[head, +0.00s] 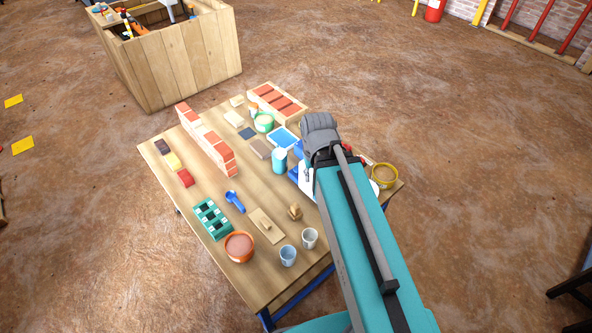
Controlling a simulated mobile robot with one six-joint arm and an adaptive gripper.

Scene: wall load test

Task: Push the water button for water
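A blue and white device (304,178), perhaps the water dispenser, stands on the wooden table, partly covered by my teal arm. A light blue cylinder (279,162) stands just left of it. I cannot make out a water button; the device's right side is behind my arm. My arm reaches over the table from the lower right and ends in view at a grey joint above and beside the device. My gripper does not show, so its distance from the device cannot be seen. Two cups, one blue (288,256) and one pale (310,238), stand at the table's near edge.
On the table (215,272) are a small brick wall (207,140), a brick tray (277,102), an orange bucket (239,246), a green crate (212,219) and a yellow-rimmed bucket (384,175). A wooden crate (180,62) stands behind.

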